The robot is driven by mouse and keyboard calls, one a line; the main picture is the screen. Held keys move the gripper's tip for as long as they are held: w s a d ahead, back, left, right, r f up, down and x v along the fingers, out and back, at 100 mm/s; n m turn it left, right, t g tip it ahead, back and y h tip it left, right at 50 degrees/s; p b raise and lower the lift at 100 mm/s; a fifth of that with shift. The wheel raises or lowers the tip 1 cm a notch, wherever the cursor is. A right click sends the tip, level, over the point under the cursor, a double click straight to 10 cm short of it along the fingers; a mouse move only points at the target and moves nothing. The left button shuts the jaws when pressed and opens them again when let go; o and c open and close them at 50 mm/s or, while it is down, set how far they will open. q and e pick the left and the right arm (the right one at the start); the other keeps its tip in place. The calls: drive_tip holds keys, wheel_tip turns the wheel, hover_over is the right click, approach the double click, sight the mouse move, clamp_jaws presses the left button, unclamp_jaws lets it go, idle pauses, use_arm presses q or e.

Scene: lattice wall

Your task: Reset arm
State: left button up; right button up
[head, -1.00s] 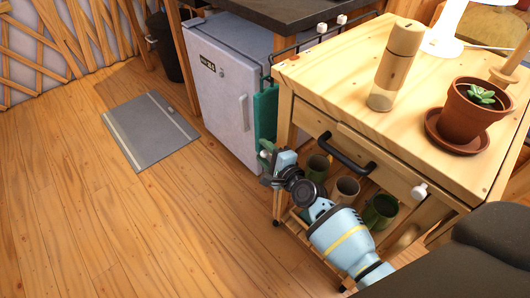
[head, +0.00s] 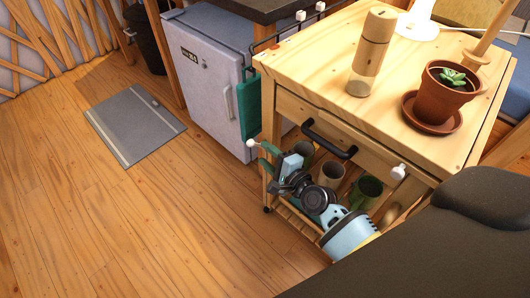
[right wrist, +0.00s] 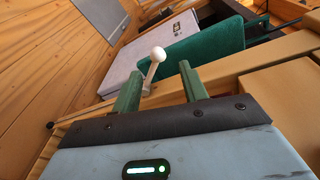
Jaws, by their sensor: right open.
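My right arm comes up from the bottom right in the head view. Its right gripper (head: 265,157) is beside the front left of the wooden cart (head: 400,118). The gripper is open. In the right wrist view its two green fingers (right wrist: 158,90) stand apart, with a white ball-ended peg (right wrist: 158,54) showing between and beyond them. The same white peg end (head: 251,143) shows by the fingertips in the head view. I cannot tell whether a finger touches it. Nothing is held. My left gripper is not in view.
The cart top holds a wooden-topped bottle (head: 373,50) and a potted plant (head: 441,91). Mugs (head: 331,173) stand on its lower shelf, close to my right arm. A green cloth (head: 249,104) hangs between cart and white fridge (head: 211,70).

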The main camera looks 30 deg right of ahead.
idle(0.4)
drive_tip(key=s+a+f+n+g, duration=0.25)
drive_tip(key=s+f+n, duration=0.25)
drive_tip(key=s+f, duration=0.45)
drive_tip(key=s+f+n+g+h, duration=0.15)
drive_tip(key=s+n+g, duration=0.45)
drive_tip(key=s, duration=1.1)
drive_tip(key=s+f+n+g, duration=0.15)
drive_tip(key=s+n, duration=0.75)
drive_tip(key=s, duration=0.9)
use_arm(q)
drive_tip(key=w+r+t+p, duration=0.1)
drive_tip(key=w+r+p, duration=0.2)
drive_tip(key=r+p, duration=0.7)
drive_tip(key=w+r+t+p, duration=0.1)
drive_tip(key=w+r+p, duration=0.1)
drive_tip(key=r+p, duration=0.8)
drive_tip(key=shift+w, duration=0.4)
use_arm(e)
drive_tip(key=w+r+t, duration=0.1)
drive_tip(key=w+r, duration=0.1)
drive_tip(key=r, duration=0.8)
drive_tip(key=w+r+t, duration=0.2)
drive_tip(key=w+r, duration=0.1)
drive_tip(key=r, duration=0.7)
drive_tip(key=shift+w+d+n, duration=0.3)
drive_tip(key=shift+d, duration=0.1)
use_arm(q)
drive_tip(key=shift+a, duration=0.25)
